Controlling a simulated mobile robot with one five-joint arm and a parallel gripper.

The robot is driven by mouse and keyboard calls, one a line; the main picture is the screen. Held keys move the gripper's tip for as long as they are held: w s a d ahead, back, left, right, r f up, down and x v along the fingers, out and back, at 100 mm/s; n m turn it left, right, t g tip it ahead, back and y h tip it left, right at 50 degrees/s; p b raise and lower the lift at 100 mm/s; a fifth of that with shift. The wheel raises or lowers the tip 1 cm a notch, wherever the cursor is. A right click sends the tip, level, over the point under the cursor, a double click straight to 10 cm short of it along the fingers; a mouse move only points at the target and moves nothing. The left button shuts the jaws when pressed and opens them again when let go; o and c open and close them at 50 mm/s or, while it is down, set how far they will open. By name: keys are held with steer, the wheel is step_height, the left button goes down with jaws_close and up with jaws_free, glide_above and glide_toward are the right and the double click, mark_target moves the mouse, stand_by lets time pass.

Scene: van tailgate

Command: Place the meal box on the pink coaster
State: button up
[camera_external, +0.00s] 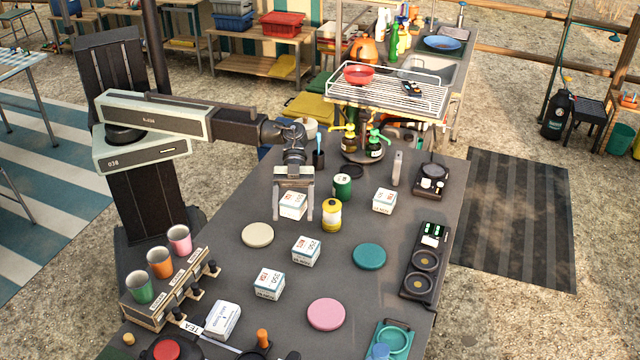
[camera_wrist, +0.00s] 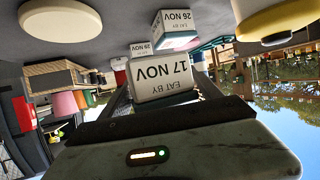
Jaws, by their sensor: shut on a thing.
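My gripper (camera_external: 293,214) is shut on a white meal box (camera_external: 291,206), over the dark table top. In the wrist view the held box (camera_wrist: 163,78) sits between the fingers and reads "EAT BY 17 NOV". I cannot tell whether it touches the table. Similar boxes stand at the right (camera_external: 384,200), in the middle (camera_external: 306,251) and nearer the front (camera_external: 268,284). The pink coaster (camera_external: 326,314) lies bare near the front of the table, below and right of my gripper in the external view.
A cream coaster (camera_external: 257,235) and a teal coaster (camera_external: 369,256) are bare. A cup rack (camera_external: 165,290) is at front left. Black appliances (camera_external: 424,265) line the right edge.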

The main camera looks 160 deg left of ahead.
steer(key=w+d, duration=0.3)
steer(key=w, duration=0.2)
steer(key=w+d+f+b, duration=0.1)
steer(key=w+d, duration=0.2)
steer(key=w, duration=0.2)
steer(key=w+d, duration=0.3)
steer(key=w, duration=0.2)
steer(key=shift+f, duration=0.3)
steer(key=b, duration=0.2)
glide_above(327, 322)
steer(key=shift+s+d+f, duration=0.1)
steer(key=shift+f, duration=0.6)
step_height(327, 322, down, 4)
steer(key=b, duration=0.3)
steer(key=shift+b, duration=0.4)
steer(key=shift+r, duration=0.25)
steer(key=shift+f, duration=0.25)
steer(key=o, duration=1.5)
steer(key=shift+r, duration=0.1)
